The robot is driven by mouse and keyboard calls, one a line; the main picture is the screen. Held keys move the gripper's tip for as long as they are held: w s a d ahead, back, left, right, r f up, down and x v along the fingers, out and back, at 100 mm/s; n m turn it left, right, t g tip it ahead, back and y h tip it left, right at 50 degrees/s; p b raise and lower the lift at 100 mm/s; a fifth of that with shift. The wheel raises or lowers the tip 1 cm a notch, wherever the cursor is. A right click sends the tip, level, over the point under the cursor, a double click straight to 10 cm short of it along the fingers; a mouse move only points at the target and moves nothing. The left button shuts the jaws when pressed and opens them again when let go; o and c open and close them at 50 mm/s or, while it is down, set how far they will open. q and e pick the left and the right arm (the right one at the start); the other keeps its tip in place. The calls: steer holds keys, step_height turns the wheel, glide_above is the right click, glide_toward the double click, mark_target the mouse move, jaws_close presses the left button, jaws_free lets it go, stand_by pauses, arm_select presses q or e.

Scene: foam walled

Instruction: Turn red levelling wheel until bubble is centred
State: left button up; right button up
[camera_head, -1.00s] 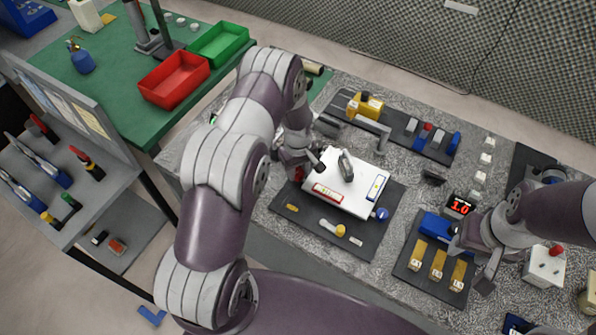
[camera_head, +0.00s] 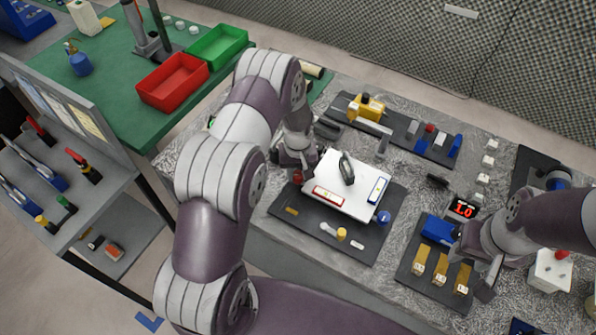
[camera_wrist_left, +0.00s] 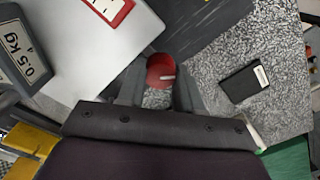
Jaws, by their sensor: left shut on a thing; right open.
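The white levelling plate (camera_head: 330,207) stands on a dark mat, with a red-framed vial (camera_head: 328,195) at its front edge and a blue-framed vial (camera_head: 377,190) at its right. The bubbles are too small to read. The red levelling wheel (camera_wrist_left: 160,71) is beside the plate's edge in the left wrist view. My left gripper (camera_wrist_left: 160,88) is shut on the red wheel, one finger on each side. In the head view my left gripper (camera_head: 298,172) is at the plate's left corner and largely hides the wheel. My right gripper (camera_head: 482,262) is open near the brass blocks.
A 0.5 kg weight (camera_wrist_left: 22,55) stands on the plate and also shows in the head view (camera_head: 346,167). A blue wheel (camera_head: 383,217) is at the plate's right corner. A yellow knob (camera_head: 342,234) is in front. Brass blocks (camera_head: 440,274) lie at right.

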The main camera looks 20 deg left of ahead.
arm_select(q)
steer(key=shift+w+r, duration=0.2)
steer(key=o, duration=1)
steer(key=shift+o, duration=0.2)
steer(key=shift+s+a+f, duration=0.1)
steer(key=shift+a, duration=0.1)
steer(key=shift+s+d+f, duration=0.1)
steer(key=shift+s+f, duration=0.1)
steer(key=shift+s, duration=0.05)
